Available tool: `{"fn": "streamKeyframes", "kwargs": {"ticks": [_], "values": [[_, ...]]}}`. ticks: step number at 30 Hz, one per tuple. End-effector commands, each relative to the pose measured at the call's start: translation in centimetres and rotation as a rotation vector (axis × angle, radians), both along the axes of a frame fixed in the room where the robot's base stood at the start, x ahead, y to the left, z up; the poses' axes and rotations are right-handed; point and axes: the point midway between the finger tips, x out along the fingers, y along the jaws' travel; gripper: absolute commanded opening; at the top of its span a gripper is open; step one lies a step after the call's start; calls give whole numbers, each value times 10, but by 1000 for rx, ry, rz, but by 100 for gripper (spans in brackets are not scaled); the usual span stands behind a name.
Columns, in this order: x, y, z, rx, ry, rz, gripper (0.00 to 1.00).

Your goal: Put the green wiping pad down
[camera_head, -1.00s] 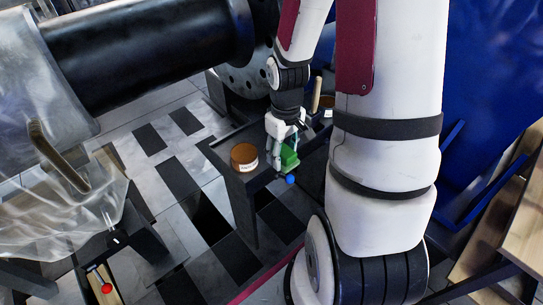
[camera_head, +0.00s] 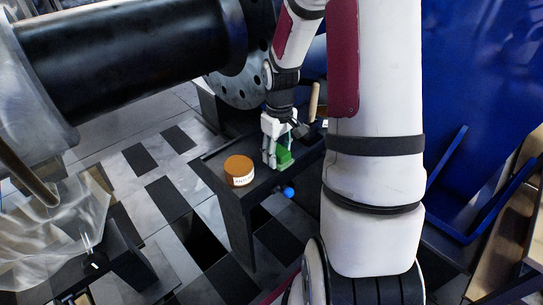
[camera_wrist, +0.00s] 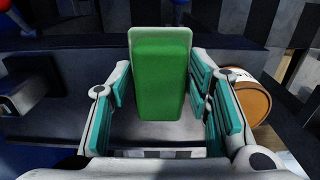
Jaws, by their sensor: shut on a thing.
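The green wiping pad (camera_head: 284,155) is a small green block. It is held over the dark bench top (camera_head: 262,183), right of the brown jar. My gripper (camera_head: 277,160) points down and is shut on the pad. In the wrist view the pad (camera_wrist: 160,75) stands between the teal-lined fingers of my gripper (camera_wrist: 165,105). Whether the pad's underside touches the bench is hard to tell.
The brown jar (camera_head: 239,171) with a pale label stands near the bench's left front, and close to the fingers in the wrist view. A blue ball (camera_head: 289,192) is at the front edge. A wooden handle (camera_head: 314,100) rises behind.

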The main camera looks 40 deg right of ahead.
Motion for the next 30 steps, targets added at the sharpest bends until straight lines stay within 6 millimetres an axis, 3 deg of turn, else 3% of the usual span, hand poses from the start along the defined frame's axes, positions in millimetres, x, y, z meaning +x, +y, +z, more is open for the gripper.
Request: {"fn": "streamKeyframes", "kwargs": {"ticks": [3, 8, 11, 19, 30], "values": [[23, -6, -4, 0, -1, 2, 23], [38, -10, -4, 0, 1, 1, 23], [40, -11, -8, 1, 2, 0, 23], [39, -11, -40, 1, 1, 0, 23], [39, -11, -42, 0, 1, 0, 23]]}}
